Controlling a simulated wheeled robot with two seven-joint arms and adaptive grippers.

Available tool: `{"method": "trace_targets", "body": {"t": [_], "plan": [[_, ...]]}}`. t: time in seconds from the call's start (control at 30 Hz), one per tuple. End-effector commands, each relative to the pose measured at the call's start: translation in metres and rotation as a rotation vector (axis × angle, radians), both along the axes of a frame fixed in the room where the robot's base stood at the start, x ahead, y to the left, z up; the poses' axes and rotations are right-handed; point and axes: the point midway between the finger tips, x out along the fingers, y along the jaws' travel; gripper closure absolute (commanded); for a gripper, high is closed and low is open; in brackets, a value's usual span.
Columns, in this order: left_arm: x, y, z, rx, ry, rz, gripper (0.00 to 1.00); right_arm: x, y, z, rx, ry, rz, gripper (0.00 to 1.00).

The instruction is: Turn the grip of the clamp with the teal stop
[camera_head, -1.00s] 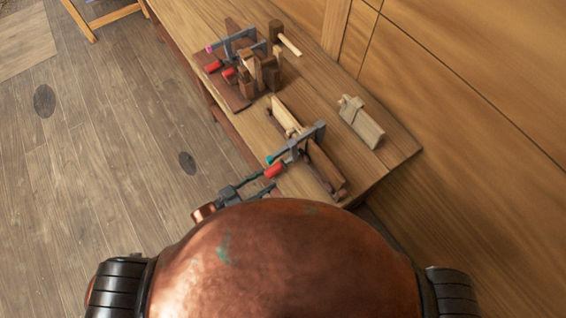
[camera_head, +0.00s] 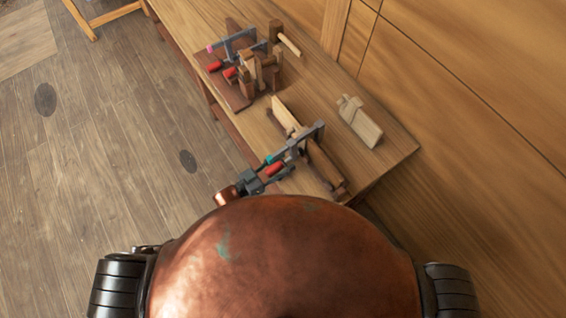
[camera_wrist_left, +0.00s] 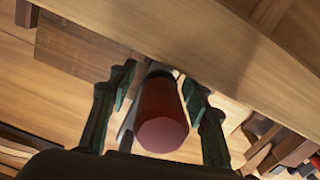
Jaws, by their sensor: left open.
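The clamp with the teal stop (camera_head: 269,159) sits across a wooden piece at the near end of the bench, its grey bar (camera_head: 305,138) reaching up to the right. Its red grip (camera_head: 274,169) points down toward my left gripper. My left gripper (camera_head: 268,178) is open at the bench's front edge, with the grip between its fingers. In the left wrist view the red grip (camera_wrist_left: 163,116) stands end-on between the two dark green fingers (camera_wrist_left: 160,95), with gaps showing on both sides. The teal stop is not seen there. My right gripper is out of view.
Further up the bench (camera_head: 210,35) another group of clamps with red grips (camera_head: 215,66) and a pink stop (camera_head: 209,49) stands among wooden blocks (camera_head: 275,62). A pale wooden block (camera_head: 360,121) lies to the right.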

Motion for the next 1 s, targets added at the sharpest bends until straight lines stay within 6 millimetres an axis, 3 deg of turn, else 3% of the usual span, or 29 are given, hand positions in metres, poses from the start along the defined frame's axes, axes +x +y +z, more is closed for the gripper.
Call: {"method": "trace_targets", "body": {"t": [0.17, 0.77, 1.0], "plan": [[-0.0001, 0.0003, -0.0004, 0.001, 0.001, 0.0, 0.56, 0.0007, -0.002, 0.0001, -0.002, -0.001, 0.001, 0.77], [-0.0001, 0.0007, -0.0004, 0.001, 0.001, 0.001, 0.98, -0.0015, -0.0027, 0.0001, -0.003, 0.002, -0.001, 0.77], [-0.0002, 0.0009, -0.0006, 0.013, -0.017, 0.003, 1.0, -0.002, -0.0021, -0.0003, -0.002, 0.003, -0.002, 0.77]]}}
